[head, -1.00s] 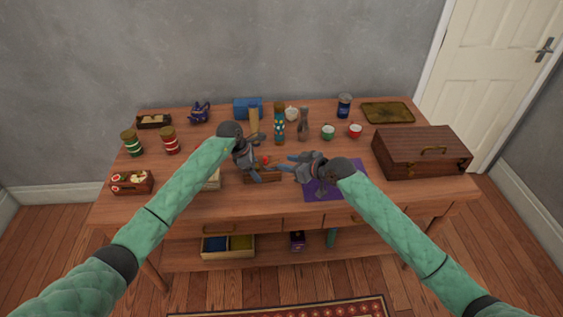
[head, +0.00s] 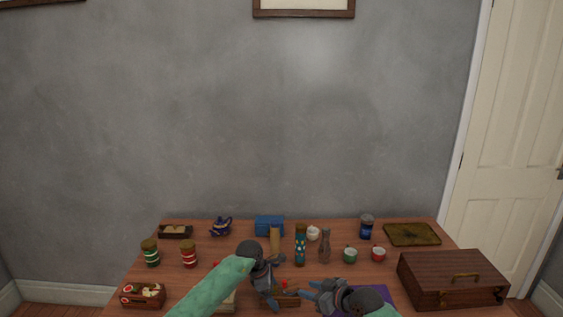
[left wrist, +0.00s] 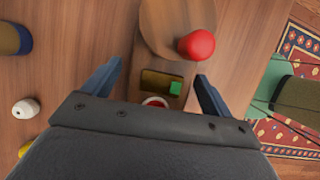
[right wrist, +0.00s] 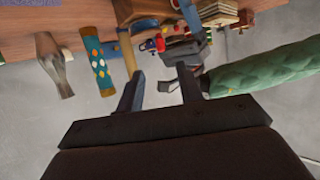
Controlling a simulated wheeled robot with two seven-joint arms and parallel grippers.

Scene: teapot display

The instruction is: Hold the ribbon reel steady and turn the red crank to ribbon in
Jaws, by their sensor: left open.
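The wooden ribbon reel (head: 288,299) sits on the table between my grippers, with the red crank knob (head: 285,283) on top. The left wrist view shows the round wooden disc (left wrist: 160,40) and the red knob (left wrist: 197,45) just beyond the fingers. My left gripper (head: 272,297) is open above the reel, with nothing held between its fingers. My right gripper (head: 306,291) points left at the reel's right side. In the right wrist view its fingers (right wrist: 160,85) stand apart, with brown wood (right wrist: 140,10) beyond; whether they touch or clasp it I cannot tell.
A patterned teal bottle (head: 300,247), a tall wooden piece (head: 275,241) and a grey-brown vase (head: 324,248) stand behind the reel. Small cups (head: 350,256) are at right. A wooden case (head: 450,279) fills the right end. Jars (head: 189,256) stand at left.

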